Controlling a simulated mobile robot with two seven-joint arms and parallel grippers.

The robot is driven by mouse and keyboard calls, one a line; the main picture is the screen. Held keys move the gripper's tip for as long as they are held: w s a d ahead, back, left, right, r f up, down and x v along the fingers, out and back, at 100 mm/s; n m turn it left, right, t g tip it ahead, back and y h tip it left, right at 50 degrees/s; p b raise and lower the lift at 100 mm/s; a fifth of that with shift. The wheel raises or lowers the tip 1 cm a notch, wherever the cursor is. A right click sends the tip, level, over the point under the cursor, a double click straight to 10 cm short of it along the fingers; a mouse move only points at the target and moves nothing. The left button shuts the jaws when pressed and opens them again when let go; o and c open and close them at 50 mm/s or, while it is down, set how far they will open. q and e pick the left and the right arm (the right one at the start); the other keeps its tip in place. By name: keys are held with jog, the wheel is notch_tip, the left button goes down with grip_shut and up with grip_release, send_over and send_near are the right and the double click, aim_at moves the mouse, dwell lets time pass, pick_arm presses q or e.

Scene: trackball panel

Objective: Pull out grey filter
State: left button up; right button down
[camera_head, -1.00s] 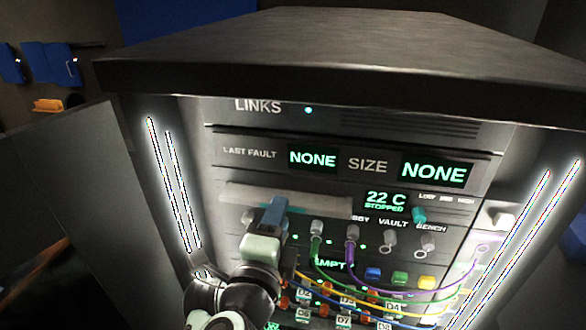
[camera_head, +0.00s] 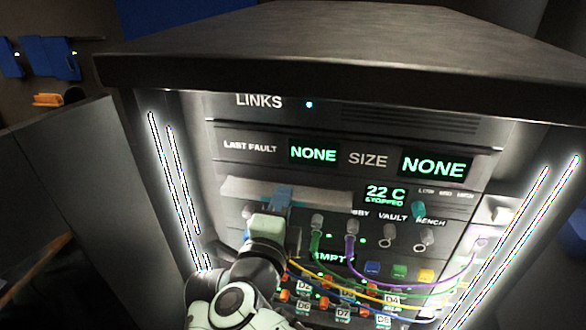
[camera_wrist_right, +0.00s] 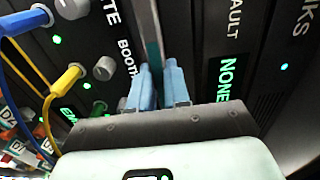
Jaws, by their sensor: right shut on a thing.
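The grey filter (camera_head: 245,189) is a long pale grey bar set across the dark panel, below the LAST FAULT row. My right gripper (camera_head: 281,197) reaches up from below and covers part of the bar near its middle. In the right wrist view, its two blue fingers (camera_wrist_right: 158,86) are shut on the edge of the grey filter (camera_wrist_right: 150,30), which runs up between them. The fingers hide the gripped part. I cannot tell how far the filter stands out from the panel. My left gripper is not in view.
Below the filter are grey knobs (camera_head: 388,236) and plugs with green, purple, yellow and blue cables (camera_head: 350,265), close to my right arm. A teal selector (camera_head: 418,208) sits at the right. A thick dark top (camera_head: 320,50) overhangs the panel. Lit strips (camera_head: 180,190) line both sides.

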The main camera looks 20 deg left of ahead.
dwell(0.3)
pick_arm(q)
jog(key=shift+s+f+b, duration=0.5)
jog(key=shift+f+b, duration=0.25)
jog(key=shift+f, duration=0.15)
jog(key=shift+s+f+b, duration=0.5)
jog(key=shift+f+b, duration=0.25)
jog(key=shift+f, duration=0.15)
pick_arm(e)
jog(key=v, duration=0.8)
jog(key=shift+s, duration=0.15)
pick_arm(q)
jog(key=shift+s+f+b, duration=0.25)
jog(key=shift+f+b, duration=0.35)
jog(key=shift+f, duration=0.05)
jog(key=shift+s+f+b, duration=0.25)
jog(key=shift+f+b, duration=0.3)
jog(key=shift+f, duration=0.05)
pick_arm(e)
jog(key=v, duration=0.7)
jog(key=shift+s+d, duration=0.25)
jog(key=shift+s, duration=0.1)
